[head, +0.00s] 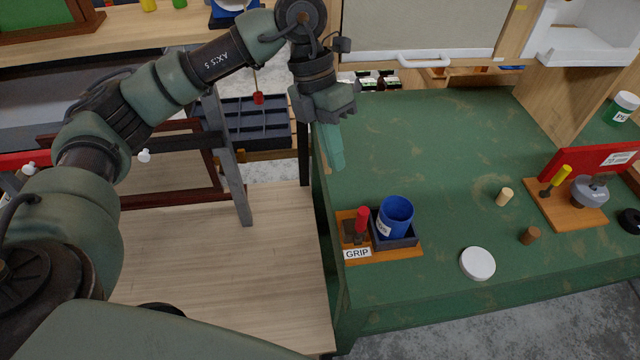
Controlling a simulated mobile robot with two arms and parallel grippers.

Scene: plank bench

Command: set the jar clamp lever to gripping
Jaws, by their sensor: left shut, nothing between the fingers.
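The jar clamp (409,249) sits on the green bench near its left edge, on an orange-brown wooden base. Its lever has a red handle (361,219) that stands up over a dark mount, left of the jar. A white label (357,254) reading "GRIP" is at the front of the base. A blue jar (397,214) stands in the dark grey holder of the clamp. My left gripper (336,160) is shut and empty, above the bench's left edge, behind and a little left of the lever, apart from it. My right gripper is not in view.
A white round lid (477,263) lies right of the clamp. Corks (504,196) and (530,235) are on the bench. Another wooden base (575,215) with a yellow-handled lever is at the right. The bench's middle is clear.

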